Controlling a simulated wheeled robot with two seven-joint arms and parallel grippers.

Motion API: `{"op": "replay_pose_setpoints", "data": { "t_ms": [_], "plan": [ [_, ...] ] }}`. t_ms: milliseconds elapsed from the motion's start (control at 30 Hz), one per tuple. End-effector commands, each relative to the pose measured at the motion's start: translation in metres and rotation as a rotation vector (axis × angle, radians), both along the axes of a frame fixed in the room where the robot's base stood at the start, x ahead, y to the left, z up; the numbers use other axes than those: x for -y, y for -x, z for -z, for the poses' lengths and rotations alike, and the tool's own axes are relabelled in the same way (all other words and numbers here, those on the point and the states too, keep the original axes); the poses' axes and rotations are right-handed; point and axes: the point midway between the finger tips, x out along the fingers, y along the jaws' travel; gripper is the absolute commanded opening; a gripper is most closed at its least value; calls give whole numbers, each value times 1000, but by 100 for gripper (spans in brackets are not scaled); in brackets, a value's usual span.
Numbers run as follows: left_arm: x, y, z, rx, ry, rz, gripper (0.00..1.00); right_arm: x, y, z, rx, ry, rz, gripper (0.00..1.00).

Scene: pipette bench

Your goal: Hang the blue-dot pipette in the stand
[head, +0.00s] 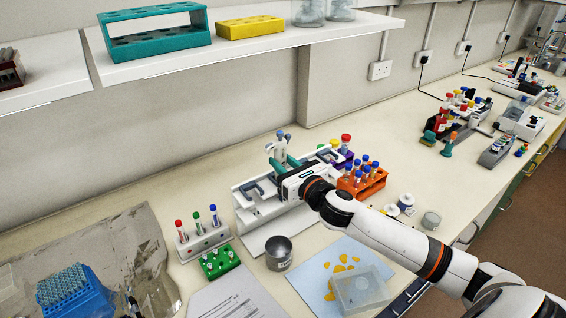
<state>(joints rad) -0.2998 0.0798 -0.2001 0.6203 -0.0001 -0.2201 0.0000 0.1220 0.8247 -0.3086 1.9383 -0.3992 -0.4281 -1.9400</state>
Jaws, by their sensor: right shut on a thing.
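My right gripper (284,164), with teal fingers, is shut on an upright pipette (281,145). The pipette's pale body and grey-blue top show above the fingers; its lower part is hidden behind the gripper and stand. A blue dot on it is too small to make out. The white pipette stand (259,206) is on the bench, with dark-lined holders along its top. The held pipette is at the back edge of the stand in the picture; I cannot tell whether it touches a holder. My left gripper is not in view.
An orange rack (362,187) of blue-capped tubes stands right of the stand. A white rack (204,241) with red, green and blue-capped tubes, a green rack (220,263) and a metal pot (279,254) are in front. A shelf (240,47) overhangs behind.

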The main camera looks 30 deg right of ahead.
Motion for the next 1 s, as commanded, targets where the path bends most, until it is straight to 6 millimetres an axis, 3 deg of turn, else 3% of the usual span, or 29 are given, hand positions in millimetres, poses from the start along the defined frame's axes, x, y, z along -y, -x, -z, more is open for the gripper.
{"op": "replay_pose_setpoints", "data": {
  "t_ms": [433,467,600,1000],
  "plan": [
    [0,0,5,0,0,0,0,0,0,7,1,0,0,0],
    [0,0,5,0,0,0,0,0,0,6,1,0,0,33],
    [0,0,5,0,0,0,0,0,0,6,0,0,0,53],
    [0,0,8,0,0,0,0,1,8,9,-2,0,0,53]
  ]
}}
